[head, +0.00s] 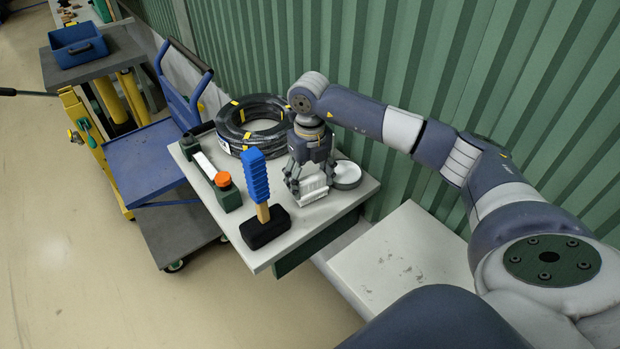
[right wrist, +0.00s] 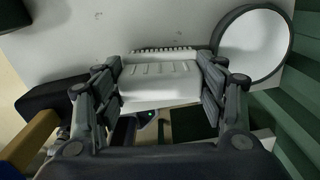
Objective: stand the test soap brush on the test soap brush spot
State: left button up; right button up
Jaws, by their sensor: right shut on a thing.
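In the right wrist view the fingers (right wrist: 158,80) are shut on both sides of the white brush (right wrist: 160,85). It is at the table top; I cannot tell whether it touches. A round white disc with a grey rim (head: 347,174) lies just right of the gripper and also shows in the right wrist view (right wrist: 252,44); it may be the spot, but no label shows. My left gripper is not in view.
On the white table (head: 329,208), a black-headed mallet (head: 265,228) stands handle up in front of the gripper. A green tool with an orange knob (head: 222,180) lies left. A black hose coil (head: 250,122) is behind. The green corrugated wall (head: 420,60) is close behind the table.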

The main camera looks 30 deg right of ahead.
jog(key=shift+f+b, duration=0.35)
jog(key=shift+f, duration=0.15)
dwell(0.4)
jog(key=o, duration=1.4)
jog(key=shift+r, duration=0.1)
jog(key=shift+r+p, duration=2.65)
jog(key=shift+r, duration=1.3)
notch_tip(320, 180, up, 12)
